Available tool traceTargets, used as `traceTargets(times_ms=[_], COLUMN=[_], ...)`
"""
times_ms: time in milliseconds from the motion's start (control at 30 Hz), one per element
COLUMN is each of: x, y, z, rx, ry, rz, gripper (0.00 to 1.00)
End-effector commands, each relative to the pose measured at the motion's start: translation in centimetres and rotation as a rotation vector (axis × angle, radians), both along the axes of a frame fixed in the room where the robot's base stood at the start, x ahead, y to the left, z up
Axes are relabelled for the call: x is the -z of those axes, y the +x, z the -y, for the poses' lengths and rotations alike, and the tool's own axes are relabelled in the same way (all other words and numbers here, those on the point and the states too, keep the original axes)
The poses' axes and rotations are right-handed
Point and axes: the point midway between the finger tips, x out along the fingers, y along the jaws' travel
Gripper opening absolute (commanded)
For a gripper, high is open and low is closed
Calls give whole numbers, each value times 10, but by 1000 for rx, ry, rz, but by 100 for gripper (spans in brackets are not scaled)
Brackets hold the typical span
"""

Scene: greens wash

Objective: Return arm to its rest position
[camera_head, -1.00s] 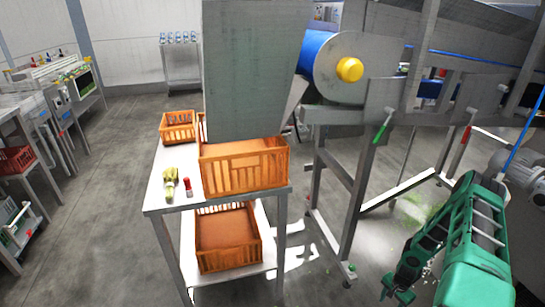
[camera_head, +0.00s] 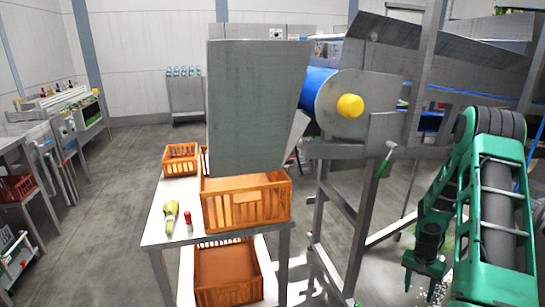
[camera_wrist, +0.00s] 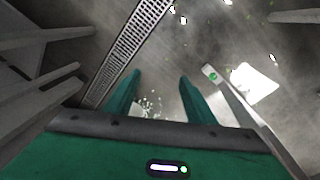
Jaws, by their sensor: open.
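My arm is green and folded at the right of the head view. My gripper (camera_head: 422,284) hangs below it, pointing down. In the wrist view my gripper's two green fingers (camera_wrist: 157,93) are apart with nothing between them. Below them are the grey floor, a small scatter of white bits and a long floor grate (camera_wrist: 122,50). The gripper touches nothing that I can see.
A steel conveyor frame (camera_head: 322,215) with a blue drum (camera_head: 318,88) stands left of my arm. A steel table (camera_head: 150,232) holds orange crates (camera_head: 245,205), a yellowish-green item (camera_head: 170,216) and a small red-topped item (camera_head: 187,221). Open floor lies at left.

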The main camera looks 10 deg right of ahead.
Motion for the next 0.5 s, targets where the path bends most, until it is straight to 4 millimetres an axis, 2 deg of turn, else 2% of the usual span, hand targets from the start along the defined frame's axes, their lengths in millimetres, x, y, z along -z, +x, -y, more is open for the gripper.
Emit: traceTargets(times_ms=[33,100,267,500], x=[-24,-51,-111,-191], y=[1,-2,-12,-38], z=[-3,-7,-22,-53], rx=[-18,-36,-78,-133], ry=[-10,-16,-27,-30], rz=[0,-6,-17,-24], gripper=[50,50,50,50])
